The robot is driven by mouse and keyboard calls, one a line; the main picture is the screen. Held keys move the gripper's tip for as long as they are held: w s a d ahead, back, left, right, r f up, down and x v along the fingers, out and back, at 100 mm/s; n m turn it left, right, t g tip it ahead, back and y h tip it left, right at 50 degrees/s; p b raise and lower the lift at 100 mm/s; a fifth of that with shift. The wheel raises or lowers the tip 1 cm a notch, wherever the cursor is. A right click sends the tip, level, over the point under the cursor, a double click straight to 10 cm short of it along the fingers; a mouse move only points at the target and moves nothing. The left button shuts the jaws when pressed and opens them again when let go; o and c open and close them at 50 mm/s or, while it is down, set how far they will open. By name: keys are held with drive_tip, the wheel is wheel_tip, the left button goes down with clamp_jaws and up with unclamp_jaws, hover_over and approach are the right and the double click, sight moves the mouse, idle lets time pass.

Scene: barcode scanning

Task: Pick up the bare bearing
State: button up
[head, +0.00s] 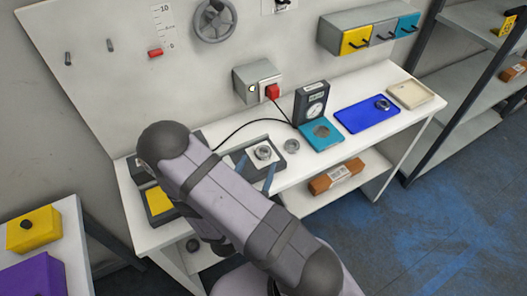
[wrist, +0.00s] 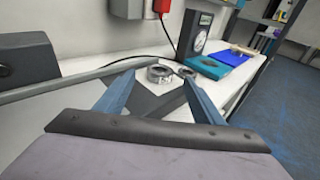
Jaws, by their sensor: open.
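A silver ring-shaped bearing (head: 263,152) sits on a grey-and-white square fixture (head: 240,147) on the bench. A second ring (head: 291,146) lies just right of it on the bare bench top. A third ring (head: 382,104) sits on the blue tray (head: 352,119). I cannot tell for sure which one is the bare bearing. My gripper (head: 256,169) is open and empty in front of the fixture. In the wrist view, the first bearing (wrist: 160,73) shows between the open fingers (wrist: 159,77), beyond the tips, with the second ring (wrist: 188,72) near the right fingertip.
A dial scale (head: 313,103) with a teal plate (head: 321,135) stands right of the rings. A cream tray (head: 410,95) lies at the bench's right end. A black cable (head: 245,125) runs from a wall box with a red plug (head: 272,91). My arm hides the front left bench.

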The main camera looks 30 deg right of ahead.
sight(262, 154)
drive_tip(key=shift+w+d+r+p, duration=0.1)
drive_tip(key=shift+w+d+p, duration=0.2)
drive_tip(key=shift+d+p, duration=0.1)
drive_tip(key=shift+p+x, duration=1.05)
drive_tip(key=shift+x, duration=1.1)
drive_tip(key=shift+c, duration=0.2)
drive_tip(key=c, duration=1.3)
drive_tip(key=shift+a+r, duration=0.1)
drive_tip(key=shift+r, duration=0.05)
drive_tip(key=shift+r+b, duration=0.75)
drive_tip(key=shift+r, duration=4.05)
